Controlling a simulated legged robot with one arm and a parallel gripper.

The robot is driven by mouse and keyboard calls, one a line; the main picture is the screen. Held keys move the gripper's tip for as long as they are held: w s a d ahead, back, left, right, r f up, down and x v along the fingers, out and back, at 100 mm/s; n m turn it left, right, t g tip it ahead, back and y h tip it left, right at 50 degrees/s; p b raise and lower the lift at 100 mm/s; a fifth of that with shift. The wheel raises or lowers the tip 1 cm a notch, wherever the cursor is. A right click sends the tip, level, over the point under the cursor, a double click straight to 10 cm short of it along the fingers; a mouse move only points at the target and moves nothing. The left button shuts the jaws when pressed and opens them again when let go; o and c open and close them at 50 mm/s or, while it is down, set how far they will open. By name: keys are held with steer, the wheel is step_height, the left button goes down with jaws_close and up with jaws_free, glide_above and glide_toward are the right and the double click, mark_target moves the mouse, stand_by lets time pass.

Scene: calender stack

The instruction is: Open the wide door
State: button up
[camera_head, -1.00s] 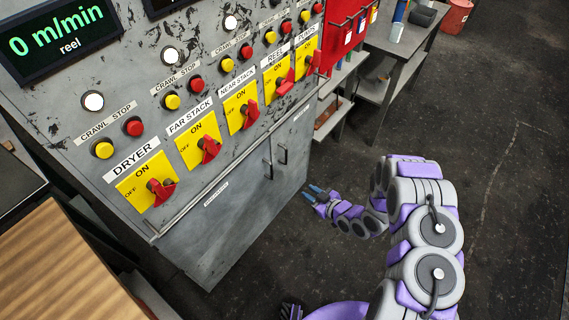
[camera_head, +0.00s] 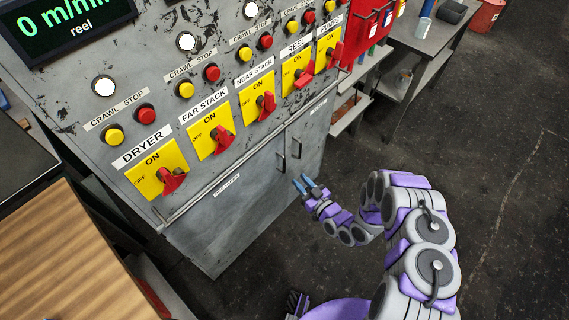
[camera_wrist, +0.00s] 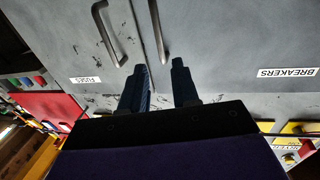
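The grey cabinet's wide door (camera_head: 235,205) is the left one in the head view and is shut. It carries the BREAKERS label in the wrist view, where that door (camera_wrist: 235,45) is at right. Its dark bar handle (camera_head: 281,163) is near the seam; it also shows in the wrist view (camera_wrist: 158,30). The narrow FUSES door (camera_wrist: 60,40) is shut, with its own handle (camera_wrist: 106,34). My gripper (camera_head: 305,184) is open and empty, in front of and just below the handles. In the wrist view the fingertips (camera_wrist: 160,66) straddle the line of the wide door's handle; contact is not visible.
Above the doors, a control panel carries yellow switch plates with red knobs (camera_head: 171,181) and a ledge rail (camera_head: 250,153). A grey table (camera_head: 415,50) stands at the back right. A wood-topped surface (camera_head: 60,255) is at the lower left. The dark floor at right is clear.

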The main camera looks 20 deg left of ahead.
mark_target(284, 171)
steer(key=b+x, duration=0.1)
steer(key=x, duration=1)
steer(key=shift+b, duration=0.4)
jaws_close()
